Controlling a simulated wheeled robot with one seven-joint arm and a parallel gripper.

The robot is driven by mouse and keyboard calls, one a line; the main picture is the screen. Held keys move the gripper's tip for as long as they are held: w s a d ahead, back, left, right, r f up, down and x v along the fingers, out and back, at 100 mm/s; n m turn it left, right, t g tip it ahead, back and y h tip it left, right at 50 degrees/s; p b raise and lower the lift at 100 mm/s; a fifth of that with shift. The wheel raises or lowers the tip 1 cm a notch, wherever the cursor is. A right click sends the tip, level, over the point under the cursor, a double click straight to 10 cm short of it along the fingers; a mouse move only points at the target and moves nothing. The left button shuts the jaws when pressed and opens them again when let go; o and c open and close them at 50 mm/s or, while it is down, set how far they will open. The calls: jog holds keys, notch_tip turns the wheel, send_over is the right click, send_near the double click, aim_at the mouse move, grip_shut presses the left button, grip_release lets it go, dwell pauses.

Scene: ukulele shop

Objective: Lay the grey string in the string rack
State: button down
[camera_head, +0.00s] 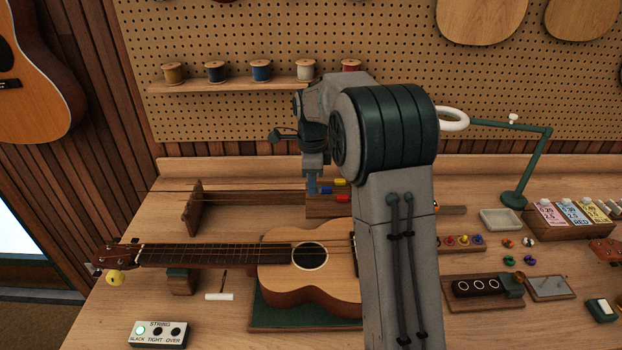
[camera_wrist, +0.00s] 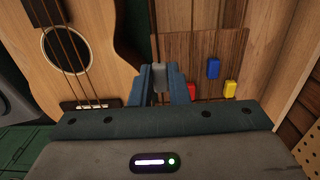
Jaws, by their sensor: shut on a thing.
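My gripper (camera_wrist: 163,88) is shut on the grey end tab of the grey string (camera_wrist: 160,76). A thin dark line runs up from the tab in the wrist view. In the head view my gripper (camera_head: 312,187) is at the wooden string rack, whose right block (camera_head: 330,210) stands behind the ukulele and whose left post (camera_head: 192,210) stands apart from it. The rack block (camera_wrist: 205,50) also shows in the wrist view. The grey tab is over the block's left part there; I cannot tell whether it touches. Blue (camera_wrist: 213,69), yellow (camera_wrist: 230,88) and red (camera_wrist: 192,91) tabs are beside it.
A ukulele (camera_head: 330,278) lies in front of the rack on a green mat (camera_head: 290,318). A shelf with several spools (camera_head: 261,71) is on the pegboard behind. A green lamp (camera_head: 515,195) and a tray (camera_head: 500,219) stand to the right. My arm hides part of the bench.

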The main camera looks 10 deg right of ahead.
aim_at(312, 213)
jog(key=shift+r+p, duration=0.25)
jog(key=shift+p, duration=0.45)
jog(key=shift+f, duration=0.25)
jog(key=shift+f+b, duration=2.45)
jog(key=shift+f, duration=0.95)
jog(key=c, duration=1)
grip_release()
jog(key=shift+c, duration=0.2)
jog(key=shift+r, duration=0.15)
jog(key=shift+r+p, duration=2.7)
jog(key=shift+r, duration=0.75)
